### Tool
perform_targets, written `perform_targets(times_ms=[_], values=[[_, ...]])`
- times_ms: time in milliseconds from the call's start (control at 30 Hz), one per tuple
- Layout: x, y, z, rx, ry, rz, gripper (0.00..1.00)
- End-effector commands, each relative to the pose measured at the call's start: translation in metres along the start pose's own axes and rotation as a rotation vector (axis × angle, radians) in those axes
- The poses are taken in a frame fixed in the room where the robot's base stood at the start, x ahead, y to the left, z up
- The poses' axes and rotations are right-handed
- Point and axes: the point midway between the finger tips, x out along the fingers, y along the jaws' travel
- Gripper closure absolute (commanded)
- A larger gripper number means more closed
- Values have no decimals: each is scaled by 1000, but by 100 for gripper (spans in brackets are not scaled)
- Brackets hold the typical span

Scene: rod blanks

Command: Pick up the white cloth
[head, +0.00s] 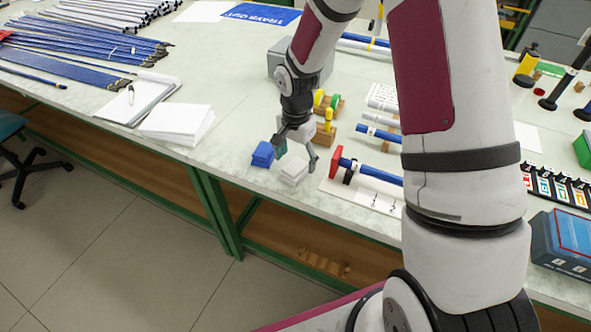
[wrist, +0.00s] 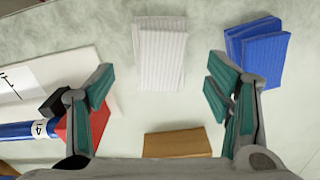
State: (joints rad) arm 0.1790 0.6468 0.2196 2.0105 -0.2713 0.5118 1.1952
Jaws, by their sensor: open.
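The white cloth (head: 294,172) lies folded flat on the pale table near its front edge. In the wrist view the white cloth (wrist: 160,52) sits top centre, just beyond the space between the fingertips. My gripper (head: 296,152) is open and empty above the table, close over the cloth. In the wrist view both teal-padded fingers of my gripper (wrist: 158,88) are spread wide, apart from the cloth. A folded blue cloth (head: 263,154) lies just left of the white one in the head view; it shows at the right in the wrist view (wrist: 258,50).
A red block with a blue rod (head: 372,172) lies on a white sheet right of the white cloth. A wooden block (wrist: 177,143) lies below it in the wrist view. Paper stacks (head: 178,122) and blue rods (head: 80,48) lie at the left. Bare table surrounds the cloths.

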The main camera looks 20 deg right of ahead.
Motion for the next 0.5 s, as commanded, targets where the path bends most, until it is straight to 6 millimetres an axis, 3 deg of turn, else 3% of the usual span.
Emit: perform_targets(times_ms=[200,500], values=[[27,-1,3,-1,-1,1,28],[31,-1,2,0,0,0,28]])
